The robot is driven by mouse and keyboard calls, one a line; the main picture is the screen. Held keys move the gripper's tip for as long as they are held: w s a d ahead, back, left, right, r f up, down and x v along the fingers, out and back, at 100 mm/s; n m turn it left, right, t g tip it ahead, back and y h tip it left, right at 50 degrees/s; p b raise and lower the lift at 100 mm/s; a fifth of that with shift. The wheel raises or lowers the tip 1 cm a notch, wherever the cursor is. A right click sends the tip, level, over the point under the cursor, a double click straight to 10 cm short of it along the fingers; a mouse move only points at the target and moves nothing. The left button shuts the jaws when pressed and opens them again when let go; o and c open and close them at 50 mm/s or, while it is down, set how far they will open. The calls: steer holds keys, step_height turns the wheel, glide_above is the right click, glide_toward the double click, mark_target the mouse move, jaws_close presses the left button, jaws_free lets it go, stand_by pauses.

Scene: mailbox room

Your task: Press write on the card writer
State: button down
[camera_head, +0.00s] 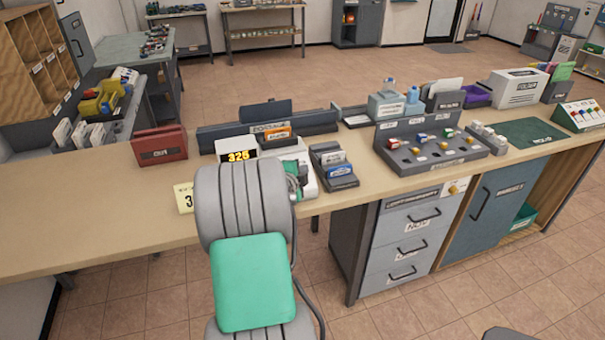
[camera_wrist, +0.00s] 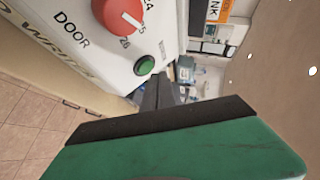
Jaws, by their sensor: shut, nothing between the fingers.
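The card writer (camera_head: 238,156) is a white box on the long counter with an orange lit display reading 325. My arm hides much of it in the head view. In the wrist view its white face (camera_wrist: 98,62) fills the upper left, with the word DOOR and a red dial (camera_wrist: 116,14). A round green button (camera_wrist: 146,66) sits below the dial. My gripper (camera_head: 301,178) is shut and empty over the card writer's right side. Its green body with a dark edge (camera_wrist: 165,120) spans the lower wrist view.
A card holder (camera_head: 335,172) stands just right of the card writer, and a red box (camera_head: 160,146) stands left. A grey rack with coloured knobs (camera_head: 425,155) is further right. The counter (camera_head: 90,205) is bare at far left.

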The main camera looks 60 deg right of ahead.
steer(key=shift+f, duration=0.15)
steer(key=shift+w+d+f+b, duration=0.15)
steer(key=shift+f+b, duration=0.15)
steer(key=shift+b, duration=0.65)
steer(key=shift+w+d+f+b, duration=0.15)
steer(key=shift+f+b, duration=0.1)
steer(key=shift+b, duration=0.45)
steer(key=shift+r, duration=0.15)
stand_by(0.6)
steer(key=shift+s+a+r, duration=0.3)
steer(key=shift+r, duration=0.2)
steer(key=r, duration=0.1)
steer(key=s+a+r, duration=0.1)
steer(key=s+a+r+p, duration=0.1)
steer(key=r, duration=0.1)
steer(key=shift+r, duration=0.1)
stand_by(0.7)
